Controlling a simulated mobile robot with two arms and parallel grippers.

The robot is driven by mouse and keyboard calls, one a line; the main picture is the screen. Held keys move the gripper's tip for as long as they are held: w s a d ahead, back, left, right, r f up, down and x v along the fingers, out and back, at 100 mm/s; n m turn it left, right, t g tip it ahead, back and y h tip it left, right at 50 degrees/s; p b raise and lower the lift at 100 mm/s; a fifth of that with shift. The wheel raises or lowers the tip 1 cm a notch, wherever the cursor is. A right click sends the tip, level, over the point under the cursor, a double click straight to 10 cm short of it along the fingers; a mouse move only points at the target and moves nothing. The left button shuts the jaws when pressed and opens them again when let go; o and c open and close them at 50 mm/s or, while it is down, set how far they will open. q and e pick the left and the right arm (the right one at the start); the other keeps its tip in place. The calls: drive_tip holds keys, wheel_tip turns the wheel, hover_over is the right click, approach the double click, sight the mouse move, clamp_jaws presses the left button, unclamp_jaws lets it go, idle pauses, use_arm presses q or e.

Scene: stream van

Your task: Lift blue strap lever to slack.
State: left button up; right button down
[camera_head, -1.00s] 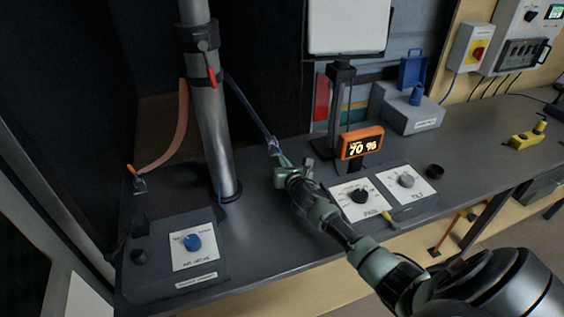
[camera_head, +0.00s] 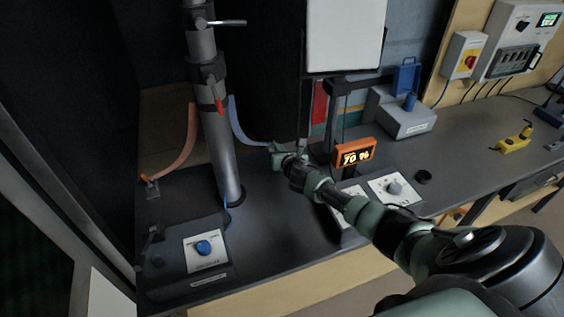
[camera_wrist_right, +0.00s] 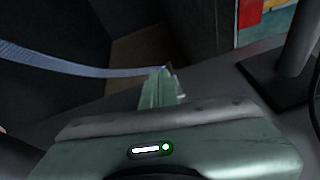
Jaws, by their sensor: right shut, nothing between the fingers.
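The blue strap (camera_head: 238,128) runs from the collar on the metal mast (camera_head: 220,150) down to the bench beside my right gripper. It hangs in a sagging curve. My right gripper (camera_head: 279,151) is shut and empty at the strap's lower end. In the wrist view the blue strap (camera_wrist_right: 85,65) comes in from the left and ends behind the tips of my right gripper (camera_wrist_right: 160,82). The blue strap's lever is mostly hidden by the gripper, so I cannot tell its exact angle. My left gripper is not in view.
An orange strap (camera_head: 184,160) sags from the mast to an orange-handled lever (camera_head: 149,180) at left. A blue-knob control box (camera_head: 208,250) is at front left. A display reading 70 % (camera_head: 354,153) and a dial panel (camera_head: 395,189) stand right of my gripper.

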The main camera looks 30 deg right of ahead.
drive_tip(key=shift+w+d+r+p, duration=0.2)
drive_tip(key=shift+w+r+p, duration=0.15)
drive_tip(key=shift+w+r, duration=0.45)
drive_tip(key=shift+w+d+r+p, duration=0.15)
drive_tip(key=shift+w+r+p, duration=0.2)
drive_tip(key=shift+w+r, duration=0.35)
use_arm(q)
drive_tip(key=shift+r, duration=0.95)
use_arm(e)
drive_tip(key=shift+w+r, duration=0.1)
drive_tip(key=shift+r, duration=0.2)
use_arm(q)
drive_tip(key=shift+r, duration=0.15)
use_arm(e)
drive_tip(key=shift+d+r, duration=0.1)
